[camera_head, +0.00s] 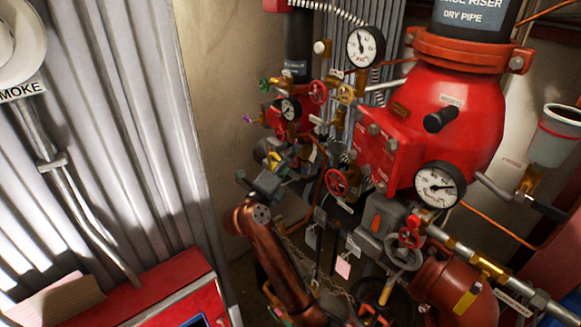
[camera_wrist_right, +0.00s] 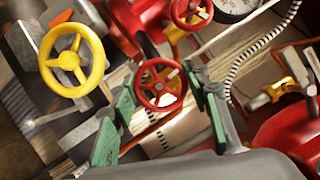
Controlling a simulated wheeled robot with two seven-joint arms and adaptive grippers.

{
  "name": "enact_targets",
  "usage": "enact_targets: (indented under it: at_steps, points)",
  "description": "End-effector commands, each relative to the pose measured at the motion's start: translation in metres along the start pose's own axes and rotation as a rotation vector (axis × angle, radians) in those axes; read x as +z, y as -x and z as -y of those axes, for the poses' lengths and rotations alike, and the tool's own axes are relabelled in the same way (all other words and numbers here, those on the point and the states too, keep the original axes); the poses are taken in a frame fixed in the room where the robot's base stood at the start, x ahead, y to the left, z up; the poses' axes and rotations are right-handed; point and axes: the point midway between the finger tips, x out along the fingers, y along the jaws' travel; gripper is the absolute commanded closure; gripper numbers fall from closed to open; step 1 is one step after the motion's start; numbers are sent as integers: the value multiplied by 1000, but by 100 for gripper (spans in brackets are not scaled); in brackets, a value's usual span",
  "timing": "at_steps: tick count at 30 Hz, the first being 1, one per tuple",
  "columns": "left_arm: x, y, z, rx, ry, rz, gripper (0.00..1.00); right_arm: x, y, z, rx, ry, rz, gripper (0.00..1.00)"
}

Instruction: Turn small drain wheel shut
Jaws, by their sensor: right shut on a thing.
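The small drain wheel (camera_wrist_right: 160,85) is a red spoked handwheel, seen in the right wrist view between the green-padded fingers of my right gripper (camera_wrist_right: 168,112). The fingers sit on either side of its rim and are shut on it. In the head view my right gripper (camera_head: 268,178) reaches in among the valves from below, left of a red handwheel (camera_head: 336,182). I cannot tell from the head view which wheel it holds. My left gripper is not in view.
A yellow handwheel (camera_wrist_right: 73,66) and another red wheel (camera_wrist_right: 190,10) are close to the fingers. The large red riser valve (camera_head: 455,125), gauges (camera_head: 440,187) and thin pipes crowd the right. Corrugated wall (camera_head: 120,130) and a red cabinet (camera_head: 180,290) are left.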

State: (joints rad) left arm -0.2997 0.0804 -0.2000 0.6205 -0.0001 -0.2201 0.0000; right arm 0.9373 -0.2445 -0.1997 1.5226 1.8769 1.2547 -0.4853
Motion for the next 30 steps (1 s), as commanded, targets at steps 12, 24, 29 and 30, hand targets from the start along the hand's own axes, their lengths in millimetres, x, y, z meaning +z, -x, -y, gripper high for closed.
enact_targets:
  at_steps: [12,24,29,30]
  points:
    - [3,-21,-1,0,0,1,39,0,1,-3,-44,-120,-1,81]
    - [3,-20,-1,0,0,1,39,0,0,-2,-46,-125,-1,81]
    - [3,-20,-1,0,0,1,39,0,0,-2,-47,-124,-1,46]
    - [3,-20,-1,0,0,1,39,0,0,-2,-47,-124,-1,43]
